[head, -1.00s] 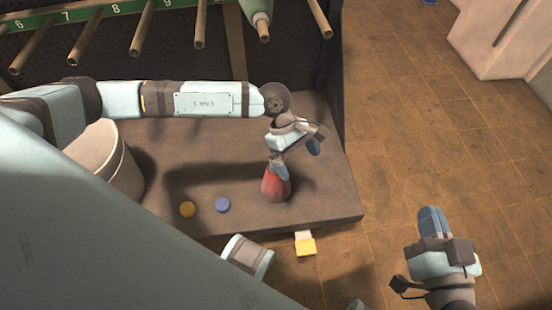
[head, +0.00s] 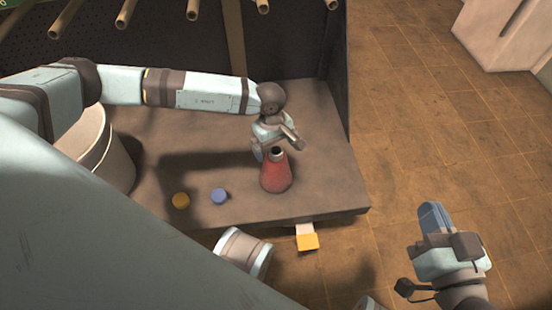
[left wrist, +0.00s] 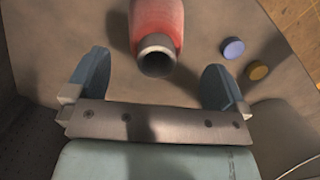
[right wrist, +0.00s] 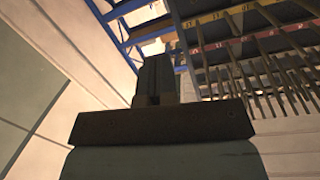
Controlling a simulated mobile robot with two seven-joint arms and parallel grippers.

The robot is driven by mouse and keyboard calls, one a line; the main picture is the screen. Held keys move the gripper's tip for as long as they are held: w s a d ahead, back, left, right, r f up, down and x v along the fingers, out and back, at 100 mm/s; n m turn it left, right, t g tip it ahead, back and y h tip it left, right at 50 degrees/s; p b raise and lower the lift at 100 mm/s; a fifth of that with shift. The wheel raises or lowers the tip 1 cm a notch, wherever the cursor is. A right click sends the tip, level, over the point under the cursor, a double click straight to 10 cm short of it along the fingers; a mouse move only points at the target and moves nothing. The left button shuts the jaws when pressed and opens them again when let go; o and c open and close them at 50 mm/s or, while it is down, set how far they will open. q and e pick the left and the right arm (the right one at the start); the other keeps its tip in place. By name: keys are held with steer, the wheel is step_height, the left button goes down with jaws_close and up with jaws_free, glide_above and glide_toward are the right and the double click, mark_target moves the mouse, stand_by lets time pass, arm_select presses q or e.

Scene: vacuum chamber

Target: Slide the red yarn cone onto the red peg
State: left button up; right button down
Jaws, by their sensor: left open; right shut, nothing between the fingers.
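The red yarn cone (head: 276,176) stands upright on the brown platform, near its front edge, with its dark open top showing. In the left wrist view the cone (left wrist: 158,22) has its grey tip pointing toward the gripper. My left gripper (head: 272,146) is just behind the cone. Its fingers (left wrist: 155,78) are open, spread to either side of the cone's tip, with gaps on both sides. My right gripper (head: 433,214) is shut and empty, over the floor at right; its closed fingers (right wrist: 155,78) show in its wrist view. I cannot pick out the red peg.
Several bare pegs (head: 262,5) stick out at the top. A red label strip (right wrist: 215,48) runs among rows of pegs in the right wrist view. A yellow disc (head: 181,201) and a blue disc (head: 219,196) lie left of the cone. A pale bin (head: 105,150) stands further left.

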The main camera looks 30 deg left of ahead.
mark_target(276, 156)
arm_select(q)
steer(key=f, duration=0.1)
steer(key=f+b, duration=0.1)
steer(key=f, duration=0.1)
steer(key=f+b, duration=0.1)
steer(key=f, duration=0.1)
steer(key=shift+d, duration=0.3)
steer(key=shift+r, duration=0.1)
steer(key=c, duration=1.6)
arm_select(e)
steer(key=shift+w+d+n+t, duration=0.4)
steer(key=shift+w+n+t, duration=0.1)
steer(key=shift+w+n, duration=0.25)
arm_select(q)
steer(key=shift+o, duration=0.2)
